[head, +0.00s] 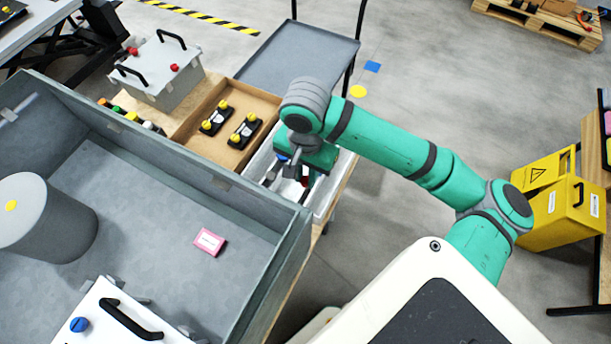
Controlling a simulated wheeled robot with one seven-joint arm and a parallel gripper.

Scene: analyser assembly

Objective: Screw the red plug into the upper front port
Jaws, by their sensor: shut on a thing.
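My gripper (294,181) points down over a white tray (331,198) at the right end of the wooden bench, partly hidden under my wrist. It is shut on a small red piece (304,181) that looks like the red plug; only a sliver of it shows. A grey box (160,75) with black handles and two red knobs stands on the far left of the bench. A white-topped unit (98,318) with a black handle and a blue knob (79,324) is at the bottom left. I cannot tell which opening is the upper front port.
A cardboard tray (208,143) holds two black pieces with yellow knobs. A large grey open bin (262,225) holds a grey cylinder (68,225) and a pink-edged card (209,242). A grey cart (300,62) stands behind. Yellow boxes (560,205) stand at right.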

